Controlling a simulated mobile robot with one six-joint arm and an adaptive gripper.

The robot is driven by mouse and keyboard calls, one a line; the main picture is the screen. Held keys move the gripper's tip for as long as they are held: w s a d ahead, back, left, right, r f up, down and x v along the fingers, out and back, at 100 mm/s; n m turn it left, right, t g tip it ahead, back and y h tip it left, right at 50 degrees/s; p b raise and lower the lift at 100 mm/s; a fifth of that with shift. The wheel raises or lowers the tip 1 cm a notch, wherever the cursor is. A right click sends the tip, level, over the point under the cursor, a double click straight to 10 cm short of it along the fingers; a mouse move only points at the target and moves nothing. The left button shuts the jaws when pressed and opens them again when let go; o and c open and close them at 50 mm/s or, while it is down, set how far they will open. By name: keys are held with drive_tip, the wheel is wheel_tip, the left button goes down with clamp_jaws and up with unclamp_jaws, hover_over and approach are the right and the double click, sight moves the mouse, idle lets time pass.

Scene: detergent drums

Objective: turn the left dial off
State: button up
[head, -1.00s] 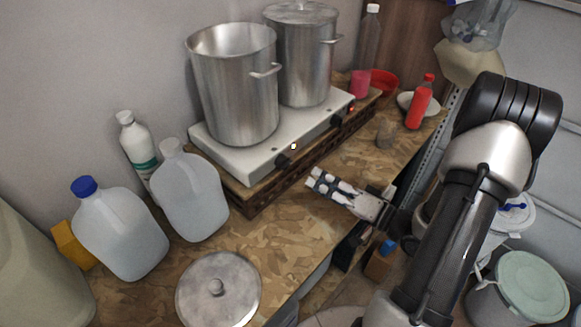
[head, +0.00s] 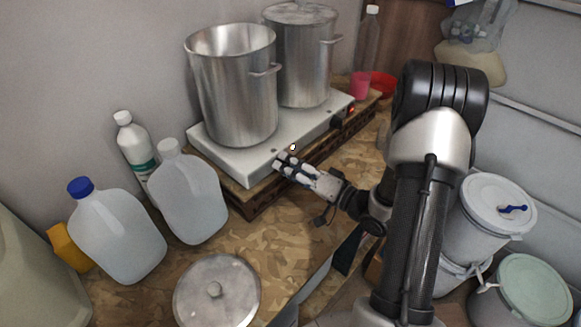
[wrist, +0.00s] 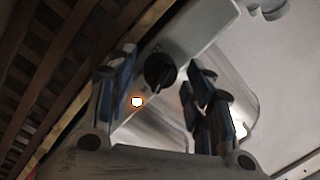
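The left dial (wrist: 160,71) is a black knob on the front face of the white two-burner hot plate (head: 238,161). In the wrist view it lies between the fingertips of my gripper (wrist: 158,78), which are spread apart with one on either side of it. I cannot tell whether the fingers touch it. In the head view my gripper (head: 284,162) is at the hot plate's front edge and hides the left dial. A small lit lamp (wrist: 137,102) glows beside the dial. The right dial (head: 337,122) is black, next to a red light.
Two steel pots stand on the hot plate, an open one (head: 235,90) at the left and a lidded one (head: 303,60) behind. White jugs (head: 190,195), a bottle (head: 135,145) and a loose lid (head: 217,291) are at the left. Lidded drums (head: 497,210) stand at the right.

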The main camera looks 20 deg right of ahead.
drive_tip(key=c, duration=0.9)
drive_tip(key=shift+n, duration=0.3)
drive_tip(key=shift+a+n+h+b, duration=0.1)
drive_tip(key=shift+n+h+b, duration=0.25)
drive_tip(key=shift+n+b, duration=2.15)
drive_tip(key=shift+n+h+b, duration=0.35)
drive_tip(key=shift+n+b, duration=0.95)
drive_tip(key=shift+n, duration=2.4)
drive_tip(key=shift+r, duration=0.15)
drive_tip(key=shift+c, duration=0.2)
